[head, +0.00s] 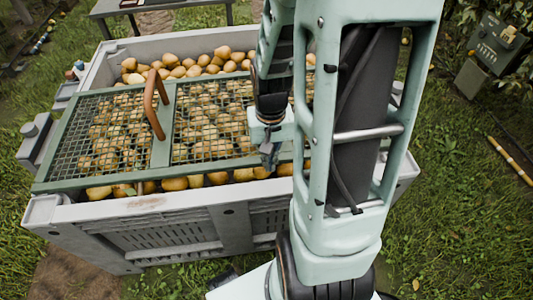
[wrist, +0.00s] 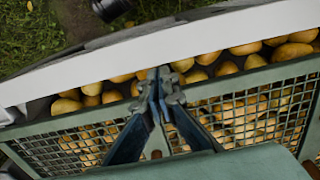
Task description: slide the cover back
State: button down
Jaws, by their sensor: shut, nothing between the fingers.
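The cover (head: 163,157) is a green-framed wire mesh panel lying across the top of a grey bin (head: 143,222) full of pears. An orange-brown arched handle (head: 149,102) stands on its middle bar. My gripper (head: 269,160) is over the near right part of the cover, to the right of the handle. In the wrist view my gripper (wrist: 160,82) is shut and empty, its tips over the cover's green frame edge (wrist: 259,76). I cannot tell whether the tips touch the frame. My arm hides the right part of the cover and bin.
Pears (head: 187,182) show in a strip between the cover and the bin's near wall, and more at the far side. A table (head: 160,8) stands behind the bin. A box (head: 497,45) is at far right. Grass (head: 455,205) lies open on the right.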

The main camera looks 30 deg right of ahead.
aim_at(270, 183)
notch_tip(270, 183, down, 6)
jog(key=shift+s+f+b, duration=0.1)
jog(key=shift+f+b, duration=0.15)
jog(key=shift+b, duration=0.85)
jog(key=shift+w+d+f+b, duration=0.15)
jog(key=shift+w+d, duration=0.15)
jog(key=shift+w, duration=0.75)
jog(key=shift+w+d+r+b, duration=0.15)
jog(key=shift+w+d, duration=0.15)
jog(key=shift+w, duration=0.7)
jog(key=shift+w, duration=0.1)
jog(key=w+d+p, duration=0.1)
jog(key=w+d, duration=0.1)
jog(key=w, duration=0.4)
jog(key=w+d+p, duration=0.1)
jog(key=w+d, duration=0.1)
jog(key=w, duration=0.5)
jog(key=w+d+p, duration=0.1)
jog(key=w+d, duration=0.1)
jog(key=w, duration=0.4)
jog(key=shift+w+d+p, duration=0.15)
jog(key=shift+d+p, duration=0.05)
jog(key=shift+p, duration=0.1)
jog(key=shift+f, duration=0.1)
